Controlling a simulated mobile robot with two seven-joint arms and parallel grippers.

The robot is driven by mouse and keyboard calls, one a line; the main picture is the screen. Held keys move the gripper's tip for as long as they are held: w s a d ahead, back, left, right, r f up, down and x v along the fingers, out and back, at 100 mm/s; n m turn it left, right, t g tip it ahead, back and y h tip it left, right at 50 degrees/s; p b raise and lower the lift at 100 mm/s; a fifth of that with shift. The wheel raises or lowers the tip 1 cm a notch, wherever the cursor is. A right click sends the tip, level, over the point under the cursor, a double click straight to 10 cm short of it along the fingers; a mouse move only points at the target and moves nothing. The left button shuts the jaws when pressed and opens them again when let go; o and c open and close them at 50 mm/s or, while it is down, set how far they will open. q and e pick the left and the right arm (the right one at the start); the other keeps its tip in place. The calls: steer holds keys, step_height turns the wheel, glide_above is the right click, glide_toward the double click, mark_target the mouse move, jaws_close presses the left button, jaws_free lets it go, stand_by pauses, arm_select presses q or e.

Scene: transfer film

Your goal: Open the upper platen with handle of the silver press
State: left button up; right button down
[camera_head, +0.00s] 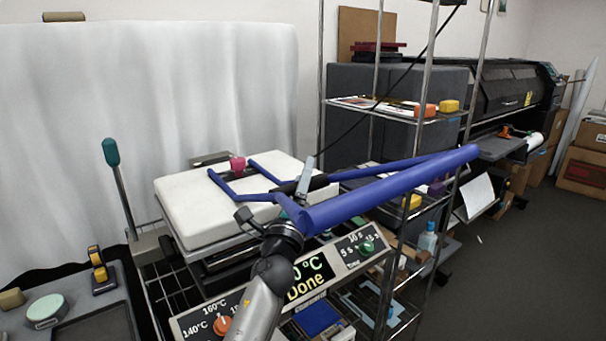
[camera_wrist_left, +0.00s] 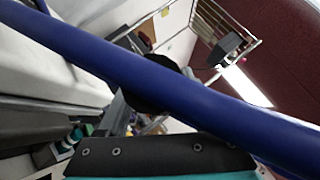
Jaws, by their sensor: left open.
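The press has a thick white upper platen (camera_head: 190,205), which lies down flat over the dark lower part. Blue frame arms run across its top to a thick blue handle bar (camera_head: 400,187) that reaches out to the right. My left gripper (camera_head: 280,203) is open at the near end of the blue handle, above the front panel. In the left wrist view the blue handle (camera_wrist_left: 160,82) crosses diagonally close to the camera, and a dark finger pad with a teal edge shows below it. I cannot tell whether the fingers touch the bar. My right gripper is not in view.
The front panel (camera_head: 370,238) has dials and a display reading "Done". A metal rack (camera_head: 427,70) with boxes and bottles stands close on the right. A lever with a teal knob (camera_head: 111,152) rises at left. A white curtain (camera_head: 150,90) hangs behind.

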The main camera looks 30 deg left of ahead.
arm_select(q)
steer(key=shift+w+r, duration=0.1)
steer(key=shift+w, duration=0.15)
steer(key=shift+c, duration=0.4)
jaws_close()
stand_by(0.9)
